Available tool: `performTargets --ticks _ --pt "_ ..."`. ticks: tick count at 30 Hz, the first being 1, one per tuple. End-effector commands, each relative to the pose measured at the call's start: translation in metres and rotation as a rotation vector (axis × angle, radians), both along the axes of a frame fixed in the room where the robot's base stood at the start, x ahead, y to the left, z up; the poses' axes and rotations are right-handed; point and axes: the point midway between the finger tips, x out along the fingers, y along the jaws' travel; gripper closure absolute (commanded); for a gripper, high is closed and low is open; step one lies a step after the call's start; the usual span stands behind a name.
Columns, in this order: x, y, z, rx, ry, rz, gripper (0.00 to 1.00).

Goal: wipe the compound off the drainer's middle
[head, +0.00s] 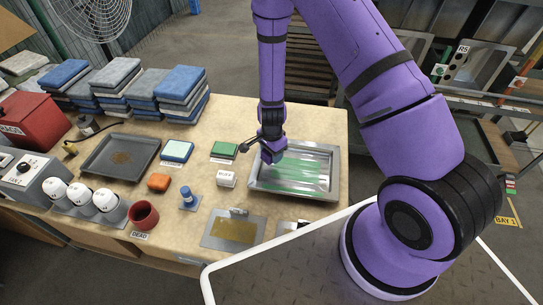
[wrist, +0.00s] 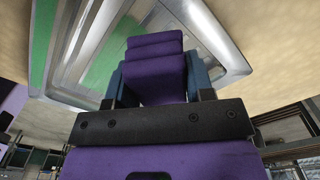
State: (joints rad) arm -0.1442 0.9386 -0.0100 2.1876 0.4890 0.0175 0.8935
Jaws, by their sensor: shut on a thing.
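The drainer (head: 330,184) is a shallow shiny metal tray with a raised rim, at the right of the bench. Green compound (head: 300,168) lies smeared in streaks over its middle. My gripper (head: 272,156) points down over the drainer's left part. In the wrist view it is shut on a purple folded pad (wrist: 155,65), held between two blue-grey fingers. The drainer's rim (wrist: 215,45) and green compound (wrist: 100,72) show behind the pad. Whether the pad touches the drainer is hidden.
Left of the drainer lie a green-topped pad (head: 225,149), a small white labelled block (head: 226,179), a blue bottle (head: 187,198) and an orange sponge (head: 159,182). A metal plate with a brown sheet (head: 234,230) lies in front. Folded cloth stacks (head: 183,84) stand behind.

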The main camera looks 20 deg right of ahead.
Motion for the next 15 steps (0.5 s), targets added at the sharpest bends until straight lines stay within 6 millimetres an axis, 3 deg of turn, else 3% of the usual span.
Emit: performTargets --ticks 15 --pt "-0.015 -0.025 0.002 0.000 0.000 -0.002 0.82"
